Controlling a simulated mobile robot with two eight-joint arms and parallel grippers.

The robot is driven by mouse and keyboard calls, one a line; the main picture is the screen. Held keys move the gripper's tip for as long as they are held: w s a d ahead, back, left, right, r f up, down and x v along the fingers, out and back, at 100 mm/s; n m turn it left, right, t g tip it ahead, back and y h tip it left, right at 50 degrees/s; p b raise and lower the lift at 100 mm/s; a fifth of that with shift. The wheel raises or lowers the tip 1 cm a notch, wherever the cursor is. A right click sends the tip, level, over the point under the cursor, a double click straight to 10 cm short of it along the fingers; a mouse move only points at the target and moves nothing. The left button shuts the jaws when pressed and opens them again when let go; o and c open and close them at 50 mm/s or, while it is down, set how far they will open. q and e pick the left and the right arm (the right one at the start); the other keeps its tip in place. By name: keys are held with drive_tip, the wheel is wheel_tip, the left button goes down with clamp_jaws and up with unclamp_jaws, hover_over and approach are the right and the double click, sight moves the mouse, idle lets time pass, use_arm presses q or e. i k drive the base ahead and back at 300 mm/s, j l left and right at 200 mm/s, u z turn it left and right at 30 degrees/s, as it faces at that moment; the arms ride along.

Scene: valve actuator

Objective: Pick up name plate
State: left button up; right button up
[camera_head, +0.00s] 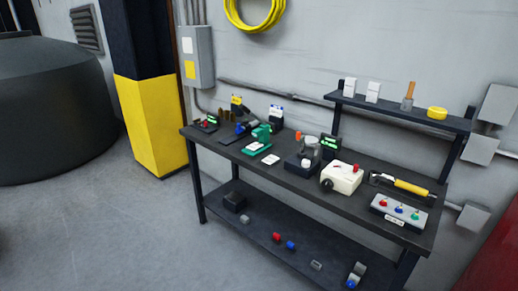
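A small flat white plate (270,159) lies on the dark workbench top (225,152), between a green device (258,140) and a dark device with a clear part (304,158). It may be the name plate, but it is too small to read any lettering. A smaller white label (394,222) shows on the front of a grey control box (398,211). Neither of my grippers is in view, and nothing is held in sight.
A white box with a red knob (341,178) and a yellow-handled tool (411,187) stand to the right. A raised shelf (395,105) holds small items. A lower shelf (255,228) holds several small parts. A yellow-and-black column (150,120) is left; grey floor (120,230) in front is clear.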

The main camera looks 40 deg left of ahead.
sight(256, 147)
drive_tip(key=i+j+u, duration=0.1)
drive_tip(key=i+j, duration=0.2)
drive_tip(key=j, duration=0.35)
drive_tip(key=i+j+u, duration=0.1)
drive_tip(key=i+j, duration=0.25)
drive_tip(key=j, duration=0.25)
drive_tip(key=i+j, duration=0.35)
drive_tip(key=j, duration=0.2)
drive_tip(key=i+j+u, duration=0.15)
drive_tip(key=i+j, duration=0.2)
drive_tip(key=j, duration=0.25)
drive_tip(key=i+j+u, duration=0.1)
drive_tip(key=i+j, duration=0.3)
drive_tip(key=j, duration=0.15)
